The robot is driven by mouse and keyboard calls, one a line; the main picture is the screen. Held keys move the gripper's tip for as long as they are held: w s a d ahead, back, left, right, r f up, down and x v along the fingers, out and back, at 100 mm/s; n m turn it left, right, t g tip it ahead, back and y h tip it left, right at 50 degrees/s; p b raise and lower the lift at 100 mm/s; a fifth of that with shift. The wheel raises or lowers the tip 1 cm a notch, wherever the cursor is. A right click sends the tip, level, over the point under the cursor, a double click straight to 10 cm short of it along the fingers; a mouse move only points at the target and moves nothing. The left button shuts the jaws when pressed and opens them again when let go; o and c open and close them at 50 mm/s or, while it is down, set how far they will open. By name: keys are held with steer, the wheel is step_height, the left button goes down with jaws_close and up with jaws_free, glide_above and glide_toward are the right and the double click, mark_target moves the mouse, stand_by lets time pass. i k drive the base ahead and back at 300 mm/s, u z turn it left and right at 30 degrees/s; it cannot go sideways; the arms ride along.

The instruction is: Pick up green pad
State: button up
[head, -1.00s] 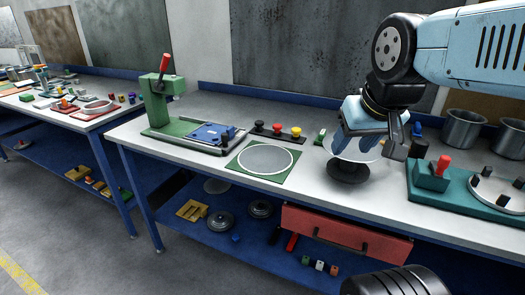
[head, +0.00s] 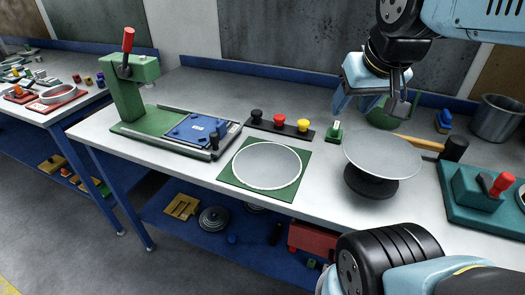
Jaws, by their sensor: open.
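A flat green square pad (head: 240,182) lies on the white bench top at the middle. A pale round disc (head: 267,164) lies on it and covers most of it, leaving the green corners showing. No object shows between the fingers.
A round grey plate on a black stand (head: 382,156) is right of the pad. Black, red and yellow buttons (head: 279,122) are behind it. A green press (head: 138,90) with a blue plate (head: 200,131) is left. A hammer (head: 453,149) lies right.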

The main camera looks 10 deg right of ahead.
mark_target(334, 135)
steer(key=u, duration=0.85)
steer(key=k, duration=1.3)
steer(key=z, duration=0.75)
steer(key=i, duration=1)
